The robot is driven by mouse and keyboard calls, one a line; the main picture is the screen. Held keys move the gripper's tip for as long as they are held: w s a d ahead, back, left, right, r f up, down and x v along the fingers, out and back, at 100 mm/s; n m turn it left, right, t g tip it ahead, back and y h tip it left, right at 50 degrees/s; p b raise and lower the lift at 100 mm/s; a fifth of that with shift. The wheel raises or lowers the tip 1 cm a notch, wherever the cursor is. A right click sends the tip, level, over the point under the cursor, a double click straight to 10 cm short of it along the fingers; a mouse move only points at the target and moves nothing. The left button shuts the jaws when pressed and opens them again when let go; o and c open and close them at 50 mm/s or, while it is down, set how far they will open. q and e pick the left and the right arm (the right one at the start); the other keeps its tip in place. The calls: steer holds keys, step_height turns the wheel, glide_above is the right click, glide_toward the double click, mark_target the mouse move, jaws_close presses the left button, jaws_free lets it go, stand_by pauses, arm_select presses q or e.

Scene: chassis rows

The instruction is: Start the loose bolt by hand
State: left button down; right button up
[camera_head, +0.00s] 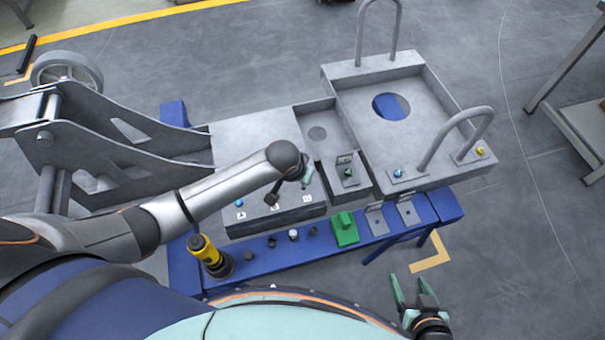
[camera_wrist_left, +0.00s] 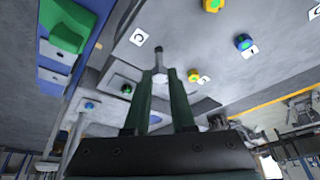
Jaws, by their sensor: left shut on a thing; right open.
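My left gripper (camera_head: 304,178) is over the grey chassis block with the lettered labels. In the left wrist view its green fingers (camera_wrist_left: 160,90) are closed on a small grey bolt (camera_wrist_left: 159,60), which sticks out beyond the fingertips. Whether the bolt touches the surface behind it cannot be told. The grey chassis (camera_head: 255,135) carries a blue bolt head (camera_head: 239,203) beside a label. My right gripper (camera_head: 415,294) is open and empty, low at the right.
A blue bench (camera_head: 440,207) supports the chassis. A yellow power tool (camera_head: 208,253), several small dark sockets (camera_head: 271,242), a green block (camera_head: 344,228) and grey brackets (camera_head: 408,211) stand along its front. Handles (camera_head: 465,125) rise from the chassis tray.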

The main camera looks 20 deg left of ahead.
arm_select(q)
steer(key=shift+f+b, duration=0.5)
steer(key=shift+f, duration=0.65)
stand_by(1.0)
steer(key=shift+f, duration=0.4)
steer(key=shift+f, duration=0.1)
steer(key=shift+a+m, duration=0.15)
steer(key=shift+m, duration=0.35)
steer(key=shift+w+m+h, duration=0.1)
steer(key=shift+m+h, duration=0.3)
steer(key=shift+m, duration=0.2)
steer(key=m+h, duration=0.1)
steer(key=m, duration=0.2)
steer(key=shift+g, duration=0.4)
